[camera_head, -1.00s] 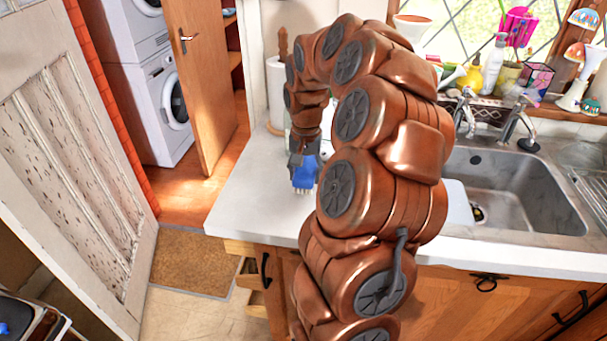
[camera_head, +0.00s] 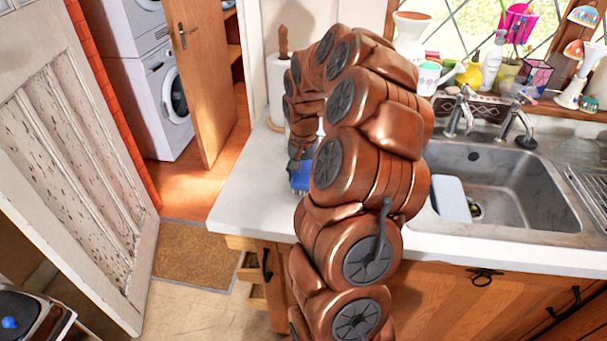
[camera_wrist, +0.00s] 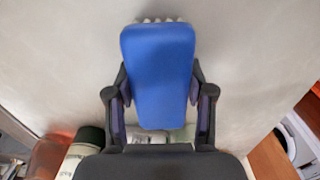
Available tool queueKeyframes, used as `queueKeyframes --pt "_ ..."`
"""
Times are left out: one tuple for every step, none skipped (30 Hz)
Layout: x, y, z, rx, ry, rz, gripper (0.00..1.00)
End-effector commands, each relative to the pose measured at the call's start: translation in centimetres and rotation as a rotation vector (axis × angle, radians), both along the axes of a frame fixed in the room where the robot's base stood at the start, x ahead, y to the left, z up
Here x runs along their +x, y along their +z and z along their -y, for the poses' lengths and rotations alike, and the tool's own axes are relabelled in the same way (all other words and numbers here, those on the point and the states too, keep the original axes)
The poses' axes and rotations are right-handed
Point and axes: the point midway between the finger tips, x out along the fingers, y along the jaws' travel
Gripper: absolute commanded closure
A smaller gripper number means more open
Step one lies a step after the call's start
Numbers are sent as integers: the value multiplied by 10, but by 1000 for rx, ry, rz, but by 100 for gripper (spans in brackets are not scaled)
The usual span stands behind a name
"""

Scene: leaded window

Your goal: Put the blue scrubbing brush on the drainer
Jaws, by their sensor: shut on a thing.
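My gripper (camera_wrist: 160,92) is shut on the blue scrubbing brush (camera_wrist: 160,65), with one dark finger at each side of it in the wrist view. White bristle tips show at the brush's far end there. In the head view the brush (camera_head: 300,177) hangs below my gripper (camera_head: 298,154) over the left part of the counter, and my arm partly hides it. I cannot tell its exact height above the counter. The drainer (camera_head: 587,188), a metal wire rack, is cut by the right edge of the head view, right of the sink.
The sink (camera_head: 510,190) has a white board (camera_head: 450,198) at its left side. Taps (camera_head: 515,120) rise behind it. Potted things and bottles (camera_head: 493,62) line the window sill. A paper towel roll (camera_head: 276,90) stands behind my arm. The counter's left end (camera_head: 240,190) is clear.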

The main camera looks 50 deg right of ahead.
Motion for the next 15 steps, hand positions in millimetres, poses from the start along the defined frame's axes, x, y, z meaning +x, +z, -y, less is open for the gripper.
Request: queueKeyframes --pt "0 -3 0 0 0 0 90" --pt "0 -4 0 0 0 0 90" --pt "0 -4 0 0 0 0 90" --pt "0 -3 0 0 0 0 44" --pt "0 -3 0 0 0 0 40" --pt "0 -3 0 1 0 -1 36" --pt "0 -3 0 1 0 -1 33" --pt "0 -3 0 1 0 -1 30" --pt "0 -3 0 1 0 -1 26" --pt "0 -3 0 1 0 -1 23" --pt "0 -3 0 1 0 -1 22" --pt "0 -3 0 1 0 -1 22" --pt "0 -3 0 1 0 -1 22" --pt "0 -3 0 1 0 -1 22" --pt "0 -3 0 1 0 -1 22"
